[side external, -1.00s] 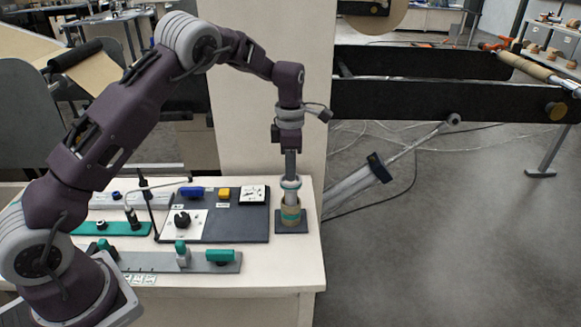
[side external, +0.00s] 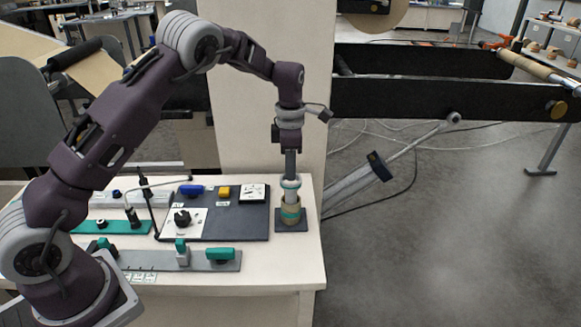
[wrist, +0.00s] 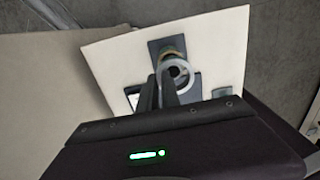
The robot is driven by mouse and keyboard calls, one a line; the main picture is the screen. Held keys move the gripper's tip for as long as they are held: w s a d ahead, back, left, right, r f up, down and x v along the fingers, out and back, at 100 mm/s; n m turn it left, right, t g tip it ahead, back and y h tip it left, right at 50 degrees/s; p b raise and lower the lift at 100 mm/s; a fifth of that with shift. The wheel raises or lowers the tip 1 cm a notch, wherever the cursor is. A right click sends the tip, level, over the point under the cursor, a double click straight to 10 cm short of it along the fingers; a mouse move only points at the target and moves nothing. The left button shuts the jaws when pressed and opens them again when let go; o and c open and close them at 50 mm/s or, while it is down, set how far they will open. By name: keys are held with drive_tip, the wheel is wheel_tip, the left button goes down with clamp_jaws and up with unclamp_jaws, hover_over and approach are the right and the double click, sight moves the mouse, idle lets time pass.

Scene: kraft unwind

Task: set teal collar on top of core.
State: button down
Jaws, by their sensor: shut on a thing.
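A grey rail (side external: 150,262) with teal clamps lies in front. A thin bent rod stands further left. The table's right edge is close to the core.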

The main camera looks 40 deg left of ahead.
drive_tip(key=shift+f, duration=0.65)
drive_tip(key=c, duration=1)
unclamp_jaws()
drive_tip(key=shift+r, duration=0.1)
drive_tip(key=shift+r, duration=3.95)
